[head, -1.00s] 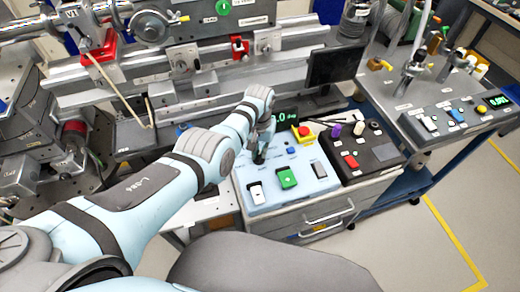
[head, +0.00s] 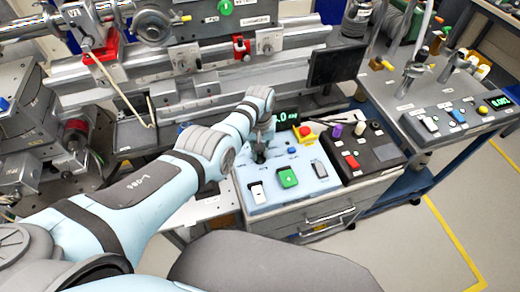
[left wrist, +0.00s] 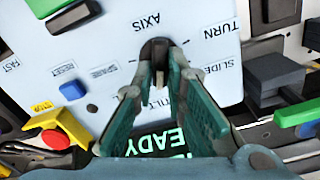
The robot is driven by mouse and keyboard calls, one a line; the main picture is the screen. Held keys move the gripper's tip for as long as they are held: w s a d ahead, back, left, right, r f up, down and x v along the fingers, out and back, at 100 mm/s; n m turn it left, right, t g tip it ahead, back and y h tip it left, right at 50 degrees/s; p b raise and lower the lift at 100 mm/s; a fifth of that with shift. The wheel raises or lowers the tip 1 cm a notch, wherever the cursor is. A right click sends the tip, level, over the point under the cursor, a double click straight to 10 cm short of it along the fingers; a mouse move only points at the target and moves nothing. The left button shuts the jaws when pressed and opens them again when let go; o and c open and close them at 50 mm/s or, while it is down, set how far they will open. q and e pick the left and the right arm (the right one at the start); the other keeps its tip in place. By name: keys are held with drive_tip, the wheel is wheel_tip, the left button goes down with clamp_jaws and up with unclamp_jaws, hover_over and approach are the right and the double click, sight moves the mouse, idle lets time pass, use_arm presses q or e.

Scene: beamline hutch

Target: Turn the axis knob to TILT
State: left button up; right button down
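The axis knob (left wrist: 155,48) is a small dark knob on the pale blue control panel (left wrist: 105,45), under the AXIS label in the left wrist view. My left gripper (left wrist: 162,68) reaches down to it, with one teal-padded fingertip on each side. The gap between the tips is about as narrow as the knob, and the fingers look shut on it. The fingers partly hide the knob and the lettering below it, so its pointer direction is unclear. In the head view my left gripper (head: 261,150) stands over the panel's back left part. My right gripper is not in view.
A dark control box (head: 373,158) stands to the right. Rails and a monitor (head: 336,64) lie behind.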

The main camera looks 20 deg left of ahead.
use_arm(q)
drive_tip(key=o, duration=0.3)
drive_tip(key=shift+w, duration=0.1)
wheel_tip(320, 180, up, 12)
idle(0.3)
idle(0.4)
